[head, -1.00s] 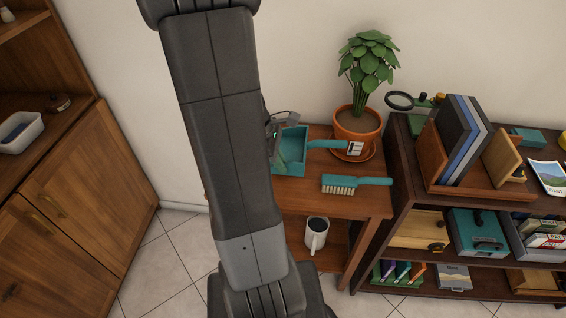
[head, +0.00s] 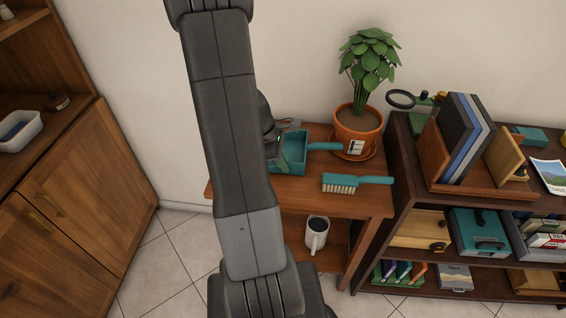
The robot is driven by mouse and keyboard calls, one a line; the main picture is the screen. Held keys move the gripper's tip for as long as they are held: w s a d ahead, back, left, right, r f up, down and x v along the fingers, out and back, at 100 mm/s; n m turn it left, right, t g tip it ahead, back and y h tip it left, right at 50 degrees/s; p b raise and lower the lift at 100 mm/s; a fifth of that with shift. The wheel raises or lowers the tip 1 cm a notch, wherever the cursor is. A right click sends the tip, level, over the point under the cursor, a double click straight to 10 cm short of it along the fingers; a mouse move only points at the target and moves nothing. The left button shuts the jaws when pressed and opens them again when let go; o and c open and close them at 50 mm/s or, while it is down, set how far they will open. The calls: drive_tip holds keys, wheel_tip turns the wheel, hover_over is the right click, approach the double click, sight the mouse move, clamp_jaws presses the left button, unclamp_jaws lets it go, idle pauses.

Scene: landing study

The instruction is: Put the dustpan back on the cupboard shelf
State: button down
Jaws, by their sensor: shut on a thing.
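The teal dustpan (head: 295,148) lies on the small wooden side table (head: 312,188), its handle pointing right toward the plant pot. My gripper (head: 281,150) is at the pan's left side, shut on the dustpan. My arm hides most of the gripper and part of the pan's left edge, and I cannot tell whether the pan is lifted. The wooden cupboard (head: 75,190) stands at the left, with an open shelf (head: 60,122) above its shut doors.
A teal brush (head: 358,182) lies in front of the dustpan. A potted plant (head: 358,122) stands behind it on the table. A mug (head: 316,234) is on the lower shelf.

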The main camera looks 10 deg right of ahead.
drive_tip(key=shift+f, duration=0.15)
drive_tip(key=c, duration=1.6)
unclamp_jaws()
